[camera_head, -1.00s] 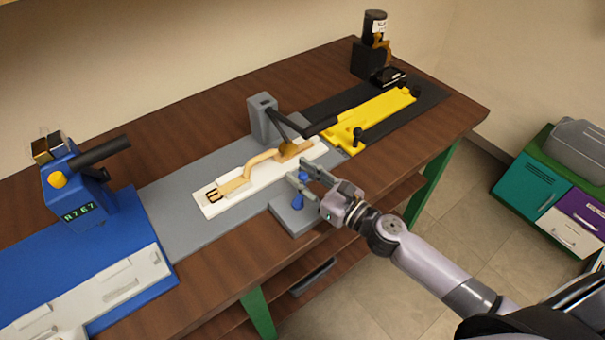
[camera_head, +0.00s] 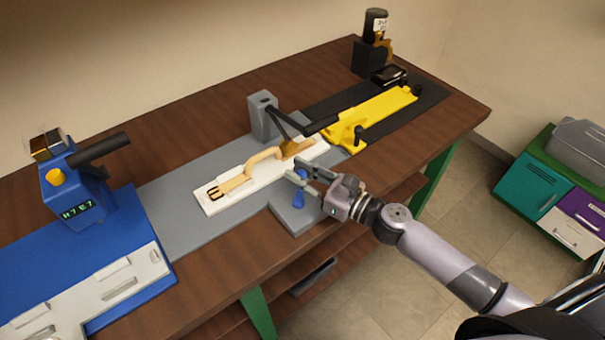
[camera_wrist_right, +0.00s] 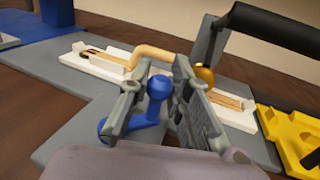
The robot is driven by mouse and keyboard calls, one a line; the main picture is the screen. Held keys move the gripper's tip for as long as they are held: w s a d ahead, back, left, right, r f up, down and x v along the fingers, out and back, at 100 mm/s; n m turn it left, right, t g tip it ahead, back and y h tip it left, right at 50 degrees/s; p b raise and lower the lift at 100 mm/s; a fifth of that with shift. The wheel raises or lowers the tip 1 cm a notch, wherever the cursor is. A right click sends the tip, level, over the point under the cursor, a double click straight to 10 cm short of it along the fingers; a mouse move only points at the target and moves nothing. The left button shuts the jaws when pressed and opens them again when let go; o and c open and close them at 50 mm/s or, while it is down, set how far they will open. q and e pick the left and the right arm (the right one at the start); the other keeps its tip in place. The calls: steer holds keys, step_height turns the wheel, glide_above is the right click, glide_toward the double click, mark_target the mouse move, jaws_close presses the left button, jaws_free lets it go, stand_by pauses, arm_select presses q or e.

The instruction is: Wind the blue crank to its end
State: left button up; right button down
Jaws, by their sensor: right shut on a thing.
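The blue crank (camera_head: 298,198) stands on the front part of the grey plate. In the right wrist view the crank's round knob (camera_wrist_right: 159,88) is between the two fingers. My right gripper (camera_head: 303,177) comes from the right and is shut on that knob; it also shows in the right wrist view (camera_wrist_right: 155,95). The crank arm runs down and left of the knob there. The tan strap (camera_head: 262,157) lies on the white bed (camera_head: 212,208) behind the gripper. My left gripper is not in view.
A grey post with a black lever (camera_head: 320,124) stands behind the strap. A yellow fixture (camera_head: 375,115) is at the right, and a blue machine (camera_head: 75,190) with a display at the left. The bench's front edge lies close to the crank.

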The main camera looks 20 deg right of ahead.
steer(key=n+g+y+b, duration=0.1)
steer(key=a+n+g+y+b, duration=0.1)
steer(key=y, duration=0.1)
steer(key=shift+w+f+n+g, duration=0.15)
steer(key=shift+w+n+g, duration=0.05)
steer(key=shift+n+g, duration=0.2)
steer(key=n+g+y+b, duration=0.1)
steer(key=g, duration=0.1)
steer(key=a+n+g+y+b, duration=0.1)
steer(key=n+g+b, duration=0.1)
steer(key=shift+a+g+y, duration=0.1)
steer(key=shift+g+y, duration=0.3)
steer(key=n+g, duration=0.1)
steer(key=a+n+g+y+b, duration=0.1)
steer(key=g, duration=0.1)
steer(key=shift+n+g+b, duration=0.3)
steer(key=shift+n, duration=0.1)
steer(key=shift+s+a+n+g+b, duration=0.2)
steer(key=shift+n+g+b, duration=0.2)
steer(key=shift+n+g, duration=0.45)
steer(key=shift+s+a+n+g+b, duration=0.2)
steer(key=shift+n+g+b, duration=0.2)
steer(key=shift+g, duration=0.85)
steer(key=c, duration=1.6)
jaws_free()
steer(key=shift+a, duration=0.15)
steer(key=shift+o, duration=0.7)
